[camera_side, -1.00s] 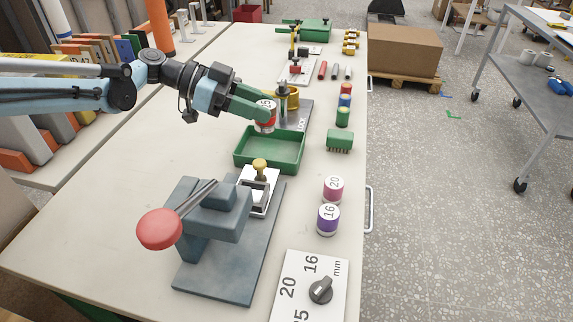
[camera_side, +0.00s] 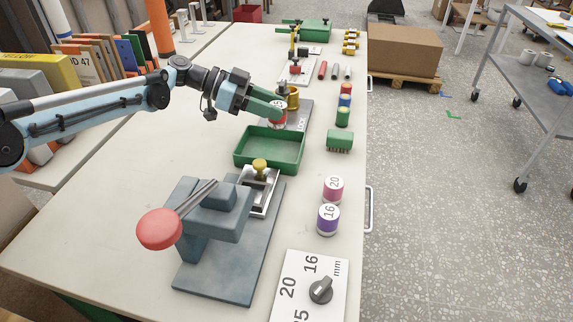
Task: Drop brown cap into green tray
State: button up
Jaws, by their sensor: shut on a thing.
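I cannot pick out a brown cap for certain. A tan-yellow knob (camera_side: 260,164) stands on the metal slide (camera_side: 259,192) of the press, just in front of the tray.
The grey press (camera_side: 215,245) with its red-knobbed lever (camera_side: 159,229) fills the near bench. A pink cylinder (camera_side: 333,189) and a purple one (camera_side: 328,219) stand to its right. A green brush block (camera_side: 340,141) lies right of the tray. The bench left of the tray is clear.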

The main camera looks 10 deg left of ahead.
jog(key=shift+f, duration=0.9)
jog(key=o, duration=1.2)
jog(key=v, duration=1.2)
jog(key=shift+r, duration=0.1)
